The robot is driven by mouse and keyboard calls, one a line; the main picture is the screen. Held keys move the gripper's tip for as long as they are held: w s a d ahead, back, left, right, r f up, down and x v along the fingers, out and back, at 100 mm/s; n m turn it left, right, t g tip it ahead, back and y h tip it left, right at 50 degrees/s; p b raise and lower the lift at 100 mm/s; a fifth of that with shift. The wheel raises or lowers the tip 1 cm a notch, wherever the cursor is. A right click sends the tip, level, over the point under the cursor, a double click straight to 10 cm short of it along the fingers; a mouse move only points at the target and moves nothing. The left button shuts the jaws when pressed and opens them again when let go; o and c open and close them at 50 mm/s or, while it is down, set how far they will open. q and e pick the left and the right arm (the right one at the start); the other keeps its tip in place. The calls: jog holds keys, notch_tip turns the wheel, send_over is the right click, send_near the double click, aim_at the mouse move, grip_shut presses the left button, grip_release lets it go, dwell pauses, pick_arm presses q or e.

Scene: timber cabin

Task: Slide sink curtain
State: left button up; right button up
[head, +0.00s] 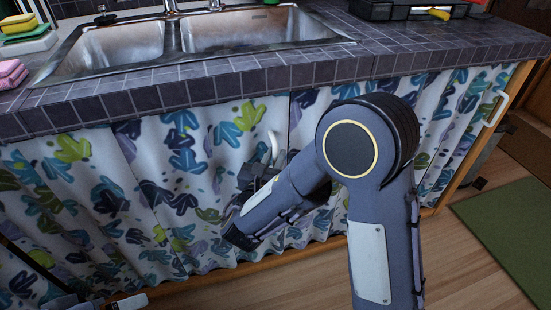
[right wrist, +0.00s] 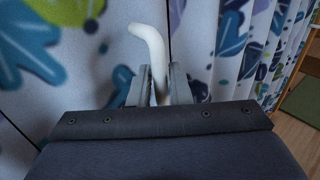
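The sink curtain hangs below the counter, white with blue, green and purple leaf shapes. Its left panel (head: 90,185) and right panel (head: 455,110) meet near the middle, partly behind my right arm. A white curved handle (head: 272,147) stands out near that meeting line. My right gripper (head: 262,172) is at this handle. In the right wrist view the handle (right wrist: 153,48) rises between the two fingers (right wrist: 159,88), which look closed on it from both sides. A second white handle (head: 496,108) is at the curtain's far right end. At the lower left edge, parts of my left arm show; its fingers are unclear.
A tiled counter (head: 240,82) with a steel double sink (head: 240,30) runs above the curtain. Sponges (head: 18,25) and pink cloths (head: 12,73) lie at left, a dark tray (head: 385,10) at right. A green mat (head: 510,225) lies on the wooden floor.

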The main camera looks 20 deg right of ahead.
jog(key=shift+w+d, duration=0.15)
jog(key=shift+w, duration=0.05)
jog(key=shift+c, duration=0.3)
grip_shut()
